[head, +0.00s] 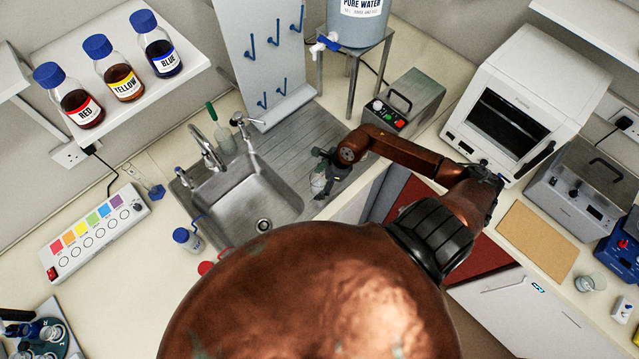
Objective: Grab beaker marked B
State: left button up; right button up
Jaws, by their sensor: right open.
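My right gripper (325,172) is open, at the right edge of the sink, over the steel drainer. A small clear glass vessel (318,184), seemingly a beaker, stands at the gripper's fingers. The fingers partly hide it, and I cannot tell whether they touch it. No letter is readable on it. Another small clear beaker (592,282) stands on the right counter, and a further glass vessel (622,311) is near the right edge of the view. I cannot read a B on either. My left gripper is not in view.
The sink (245,195) with its tap (206,148) lies left of the gripper. A pegboard (262,60) and a pure water tank (360,22) stand behind. A grey device (408,100) and a white oven (525,100) are to the right. Reagent bottles (122,82) sit on a shelf.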

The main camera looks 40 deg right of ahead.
jog(key=shift+c, duration=0.2)
jog(key=c, duration=1.3)
jog(key=shift+r, duration=0.15)
